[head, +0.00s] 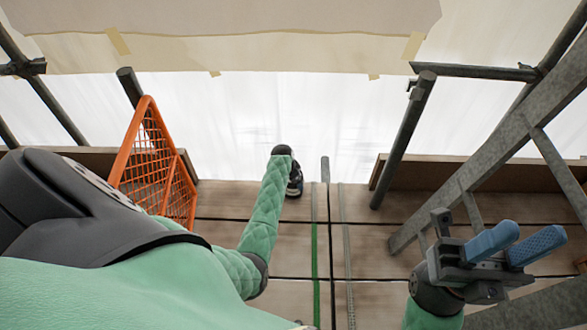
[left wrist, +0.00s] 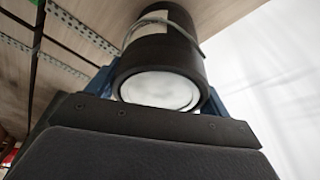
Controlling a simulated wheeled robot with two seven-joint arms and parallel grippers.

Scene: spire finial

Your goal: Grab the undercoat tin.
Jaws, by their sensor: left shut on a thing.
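A dark tin (left wrist: 160,50) with a pale round end, a light label patch and a thin wire handle fills the upper middle of the left wrist view. Its label cannot be read. My left gripper (left wrist: 160,90) is shut on it, with blue fingers on both sides of the tin.
An orange mesh panel (head: 155,165) stands at the left behind my left arm. A grey ladder-like frame (head: 485,165) slants at the right. Scaffold poles (head: 403,140) and white sheeting (head: 240,110) close the far side.

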